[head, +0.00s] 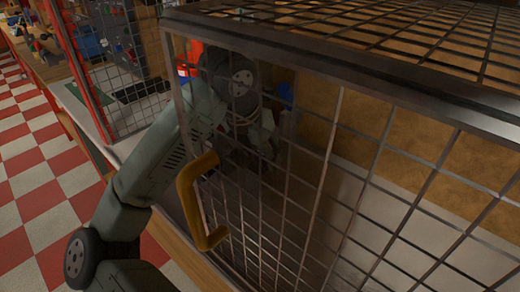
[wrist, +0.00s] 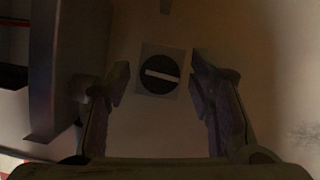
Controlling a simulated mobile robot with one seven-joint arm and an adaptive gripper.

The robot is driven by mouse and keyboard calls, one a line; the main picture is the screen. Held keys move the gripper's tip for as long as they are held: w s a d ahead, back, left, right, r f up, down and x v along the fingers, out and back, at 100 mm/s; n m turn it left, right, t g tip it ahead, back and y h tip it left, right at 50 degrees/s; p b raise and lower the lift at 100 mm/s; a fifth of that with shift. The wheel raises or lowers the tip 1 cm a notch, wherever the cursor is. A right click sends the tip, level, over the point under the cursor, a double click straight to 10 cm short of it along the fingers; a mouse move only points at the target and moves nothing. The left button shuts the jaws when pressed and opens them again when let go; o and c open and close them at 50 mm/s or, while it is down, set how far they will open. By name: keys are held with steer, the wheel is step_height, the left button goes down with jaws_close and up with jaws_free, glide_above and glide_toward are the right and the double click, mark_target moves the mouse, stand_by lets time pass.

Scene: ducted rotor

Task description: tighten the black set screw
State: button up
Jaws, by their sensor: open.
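The black set screw (wrist: 160,75) shows in the wrist view as a dark round head with a pale slot running almost level across it. It sits in a small grey square plate (wrist: 142,53) on a brownish surface. My gripper (wrist: 158,70) is open, with one finger to the left of the screw and one to the right. Nothing is held between the fingers. How far the fingertips are from the surface is hard to tell. In the head view my arm reaches behind wire mesh, and I cannot make out the screw there.
A wire mesh cage (head: 345,62) with a dark metal frame surrounds the work area. A yellow-orange handle (head: 187,205) is on its front mesh. In the wrist view a large grey rounded part (wrist: 52,70) stands close to the left finger. The right side looks clear.

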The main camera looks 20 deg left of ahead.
steer(key=c, duration=1.2)
steer(key=shift+o, duration=0.2)
steer(key=shift+f+b, duration=0.1)
steer(key=shift+b, duration=0.25)
steer(key=m+b, duration=0.1)
steer(key=m+h+b, duration=0.1)
steer(key=b, duration=0.1)
steer(key=shift+a+f+m, duration=0.15)
steer(key=shift+m, duration=0.25)
steer(key=m+h+b, duration=0.1)
steer(key=m, duration=0.1)
steer(key=m+g+b, duration=0.1)
steer(key=m+b, duration=0.1)
steer(key=m, duration=0.1)
steer(key=shift+w+r+m+g+h, duration=0.2)
steer(key=shift+m+g+h, duration=0.1)
steer(key=shift+h, duration=0.1)
steer(key=m, duration=0.2)
steer(key=m+g, duration=0.1)
steer(key=m, duration=0.1)
steer(key=shift+a+r+g+h, duration=0.1)
steer(key=shift+r+g+h, duration=0.05)
steer(key=shift+g+h, duration=0.2)
steer(key=shift+w+m+g+p, duration=0.1)
steer(key=shift+m+g+p, duration=0.75)
steer(key=shift+m, duration=1.35)
